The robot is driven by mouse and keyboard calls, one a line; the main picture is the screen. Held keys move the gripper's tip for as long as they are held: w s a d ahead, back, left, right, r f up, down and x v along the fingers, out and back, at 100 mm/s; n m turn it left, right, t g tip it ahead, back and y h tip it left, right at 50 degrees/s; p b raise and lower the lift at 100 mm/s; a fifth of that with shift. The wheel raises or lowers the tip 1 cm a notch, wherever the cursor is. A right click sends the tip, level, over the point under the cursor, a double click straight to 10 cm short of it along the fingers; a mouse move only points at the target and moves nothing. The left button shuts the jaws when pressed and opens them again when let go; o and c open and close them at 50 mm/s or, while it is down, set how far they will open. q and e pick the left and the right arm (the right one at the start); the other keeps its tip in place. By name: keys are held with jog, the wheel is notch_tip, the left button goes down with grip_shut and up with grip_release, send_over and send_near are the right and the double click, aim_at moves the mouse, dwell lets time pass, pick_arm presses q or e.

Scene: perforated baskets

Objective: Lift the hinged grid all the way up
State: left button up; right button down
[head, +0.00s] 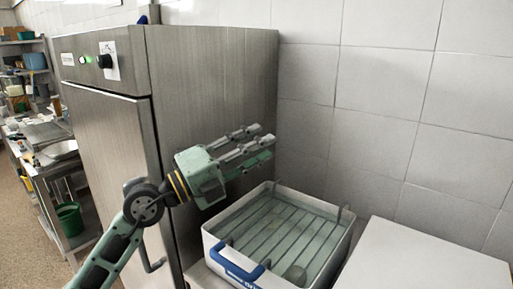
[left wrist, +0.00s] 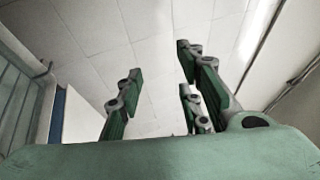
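A white rectangular basin (head: 216,246) stands low beside the steel cabinet. The hinged grid (head: 285,228), of thin parallel metal bars, lies about level across it. A blue handle (head: 238,265) is at its front left edge; I cannot tell whether it belongs to grid or basin. My left gripper (head: 258,142) is above the basin's back left corner, apart from it and pointing right. In the left wrist view, its fingers (left wrist: 160,75) are spread with nothing between them. Slats, seemingly the grid (left wrist: 15,100), show at that view's left edge. My right gripper is not in view.
The tall steel cabinet (head: 215,90) is close behind my left arm. A tiled wall (head: 380,110) is behind the basin. A white flat-topped block (head: 425,262) stands to its right. A rounded object (head: 295,274) shows under the bars. Air above the basin is free.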

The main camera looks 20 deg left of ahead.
pick_arm(q)
grip_shut()
dwell(0.5)
jog(key=c, duration=0.7)
grip_release()
jog(key=o, duration=0.8)
jog(key=v, duration=1.2)
jog(key=shift+r, duration=0.1)
